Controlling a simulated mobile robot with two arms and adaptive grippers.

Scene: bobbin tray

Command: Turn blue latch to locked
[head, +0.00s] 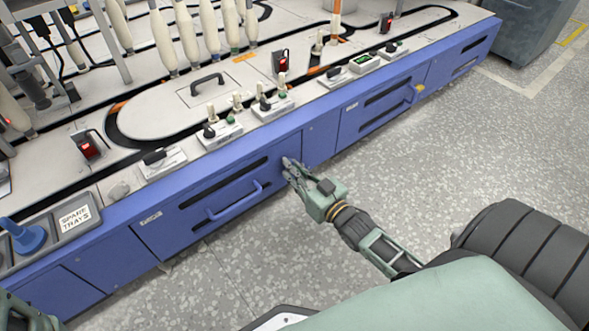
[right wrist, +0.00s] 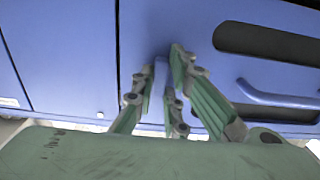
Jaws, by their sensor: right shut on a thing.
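The blue latch (right wrist: 160,78) shows in the right wrist view as a narrow blue bar between my fingers, against the blue cabinet front. My right gripper (right wrist: 168,70) is shut on it, with fingers on both sides. In the head view my right gripper (head: 289,168) is at the cabinet front, just right of a drawer with a blue handle, and its fingers hide the latch there. I cannot tell the latch's exact turn or any lock marking. Only a green piece of my left arm shows in the lower left corner of the head view.
The drawer's blue handle (head: 235,203) sticks out left of my right gripper; it also shows in the right wrist view (right wrist: 280,97). Above is the white worktop (head: 150,115) with switch boxes and bobbins. A spare trays box (head: 75,218) is at left.

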